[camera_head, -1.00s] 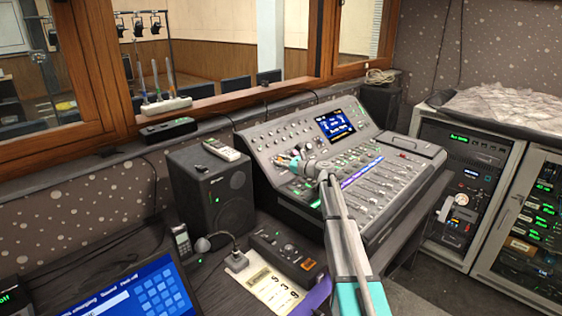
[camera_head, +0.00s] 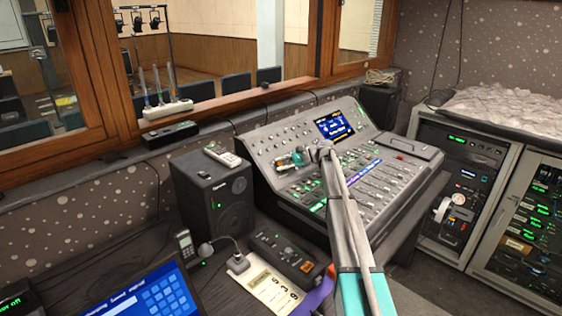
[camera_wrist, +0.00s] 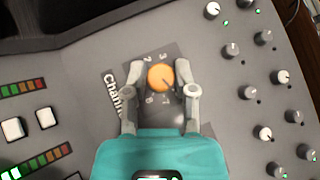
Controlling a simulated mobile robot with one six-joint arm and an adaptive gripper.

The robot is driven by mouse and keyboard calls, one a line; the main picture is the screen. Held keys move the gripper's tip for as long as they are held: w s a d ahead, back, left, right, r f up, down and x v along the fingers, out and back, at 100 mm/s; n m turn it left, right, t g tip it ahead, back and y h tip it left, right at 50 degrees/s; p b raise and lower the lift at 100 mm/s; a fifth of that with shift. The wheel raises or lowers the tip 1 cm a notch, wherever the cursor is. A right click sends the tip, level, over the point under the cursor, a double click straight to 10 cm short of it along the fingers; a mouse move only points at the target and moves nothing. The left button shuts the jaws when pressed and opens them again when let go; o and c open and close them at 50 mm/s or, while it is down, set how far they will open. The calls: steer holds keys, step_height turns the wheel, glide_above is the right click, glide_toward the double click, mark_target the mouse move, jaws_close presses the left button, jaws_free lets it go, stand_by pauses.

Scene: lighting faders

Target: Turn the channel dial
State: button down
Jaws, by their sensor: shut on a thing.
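The channel dial (camera_wrist: 160,79) is a round orange knob on the grey mixing console. In the wrist view it sits between the two grey fingers of my gripper (camera_wrist: 160,72), and the gripper is shut on it. A dark plate around the dial carries white numbers, and part of a white "Channel" label shows to its left. A dark pointer mark shows at the lower right of the knob. In the head view my gripper (camera_head: 286,164) is at the upper-left part of the console (camera_head: 262,152); the dial cannot be made out there.
In the wrist view, several small grey knobs (camera_wrist: 232,50) stand to the right and lit buttons (camera_wrist: 45,117) to the left. In the head view, a black speaker (camera_head: 213,195) stands left of the console, a screen (camera_head: 334,126) is at its back, and faders (camera_head: 376,180) lie right.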

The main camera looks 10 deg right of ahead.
steer(key=shift+w+r+n+g, duration=0.1)
steer(key=shift+w+n+g, duration=0.1)
steer(key=shift+n+g, duration=0.25)
steer(key=shift+c, duration=2.2)
jaws_free()
steer(key=shift+s, duration=0.1)
steer(key=shift+s+f, duration=0.1)
steer(key=shift+f, duration=0.1)
